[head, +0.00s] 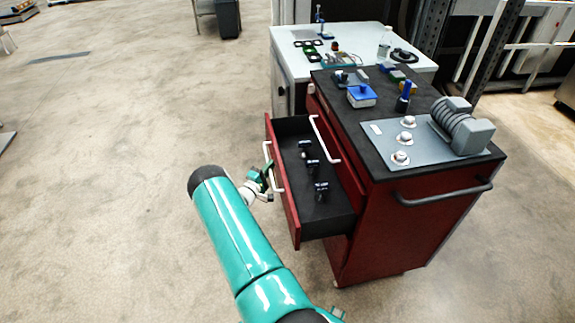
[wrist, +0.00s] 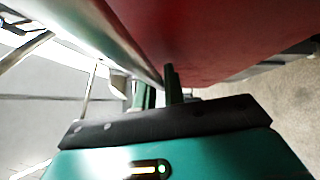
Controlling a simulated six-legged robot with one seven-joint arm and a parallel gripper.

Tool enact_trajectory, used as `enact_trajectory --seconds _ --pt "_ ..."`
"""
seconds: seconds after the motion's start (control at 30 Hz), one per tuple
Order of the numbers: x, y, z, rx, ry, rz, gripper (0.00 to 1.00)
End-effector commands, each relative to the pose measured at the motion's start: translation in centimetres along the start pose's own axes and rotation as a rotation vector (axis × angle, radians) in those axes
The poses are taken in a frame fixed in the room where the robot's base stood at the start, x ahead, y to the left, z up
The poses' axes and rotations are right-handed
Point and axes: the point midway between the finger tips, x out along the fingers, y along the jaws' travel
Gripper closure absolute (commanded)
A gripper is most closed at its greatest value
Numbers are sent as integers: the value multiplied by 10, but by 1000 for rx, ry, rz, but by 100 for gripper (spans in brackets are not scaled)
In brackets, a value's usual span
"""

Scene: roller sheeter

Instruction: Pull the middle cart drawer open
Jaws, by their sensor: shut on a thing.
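The red tool cart (head: 365,190) stands right of centre in the head view. Its middle drawer (head: 318,215) is pulled out to the left, with a dark inside holding several small black items. The drawer's pale bar handle (head: 276,180) runs along its red front. My gripper (head: 268,182) is at this handle and shut on it; the fingertips are small and partly hidden there. In the wrist view, my gripper's dark fingers (wrist: 172,88) reach up to the pale handle bar (wrist: 118,45) beside the red drawer front (wrist: 215,40).
The cart top carries a grey plate with a roller machine (head: 462,128), a blue-lidded box (head: 361,95) and small tools. A dark push bar (head: 445,195) sticks out at the cart's near side. A white table (head: 285,45) stands behind. The floor left of the drawer is clear.

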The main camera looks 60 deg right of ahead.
Motion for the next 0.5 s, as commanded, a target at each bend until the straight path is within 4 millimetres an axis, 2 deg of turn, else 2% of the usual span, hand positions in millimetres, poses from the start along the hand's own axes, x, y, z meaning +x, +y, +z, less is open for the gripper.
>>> enact_trajectory --seconds 0.03,0.2,0.5 --pt "-9 2 -8 0 2 -1 100" --pt "-28 7 -27 0 0 0 100" --pt "-42 11 -42 -1 -2 0 100"
